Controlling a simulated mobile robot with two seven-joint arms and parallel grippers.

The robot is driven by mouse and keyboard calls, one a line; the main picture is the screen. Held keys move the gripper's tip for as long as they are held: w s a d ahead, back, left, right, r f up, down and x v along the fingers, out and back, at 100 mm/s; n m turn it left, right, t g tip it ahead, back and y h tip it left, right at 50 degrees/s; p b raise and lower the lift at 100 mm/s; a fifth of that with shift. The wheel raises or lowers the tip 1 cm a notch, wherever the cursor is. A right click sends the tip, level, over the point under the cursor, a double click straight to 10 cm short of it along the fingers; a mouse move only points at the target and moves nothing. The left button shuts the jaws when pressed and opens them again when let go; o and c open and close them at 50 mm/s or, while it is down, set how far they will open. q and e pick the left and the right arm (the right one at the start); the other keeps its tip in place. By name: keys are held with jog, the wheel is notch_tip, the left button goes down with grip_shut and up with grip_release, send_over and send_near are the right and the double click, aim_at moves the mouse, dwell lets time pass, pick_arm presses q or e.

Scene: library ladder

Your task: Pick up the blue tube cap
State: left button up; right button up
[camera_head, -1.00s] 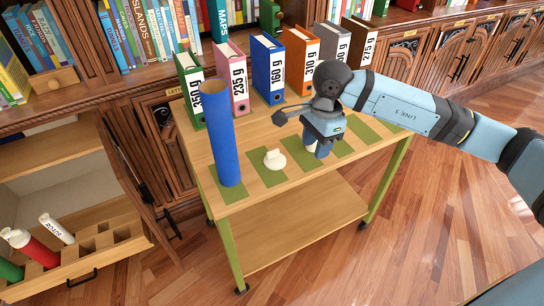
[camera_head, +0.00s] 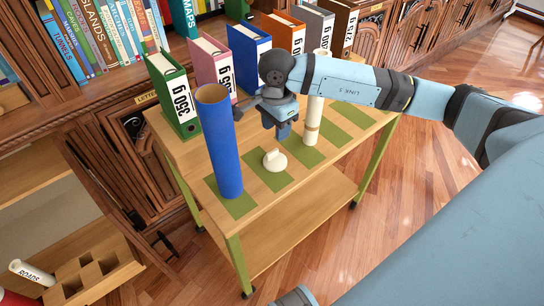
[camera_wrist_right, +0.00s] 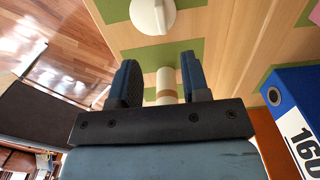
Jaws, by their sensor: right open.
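A round cream cap (camera_head: 275,160) with a raised grip lies on a green mat on the wooden trolley top, right of the standing blue tube (camera_head: 219,145). It also shows at the top of the right wrist view (camera_wrist_right: 152,14). My right gripper (camera_head: 283,132) is open, pointing down above the trolley, just behind and above the cap and apart from it. In the right wrist view its two fingers (camera_wrist_right: 158,80) are spread, with the cap beyond their tips. A cream tube (camera_head: 315,110) stands to the right of the gripper. My left gripper is not in view.
Several binders line the trolley's back, including the green (camera_head: 176,95) and blue (camera_head: 249,56) ones; the blue one also shows in the wrist view (camera_wrist_right: 295,95). More green mats (camera_head: 352,118) lie bare to the right. An open drawer (camera_head: 97,270) stands at lower left.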

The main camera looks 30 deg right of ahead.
aim_at(276, 149)
jog(key=f, duration=0.4)
jog(key=f+b, duration=0.1)
jog(key=f, duration=0.4)
jog(key=shift+w+d+f, duration=0.1)
jog(key=shift+w, duration=0.1)
grip_shut()
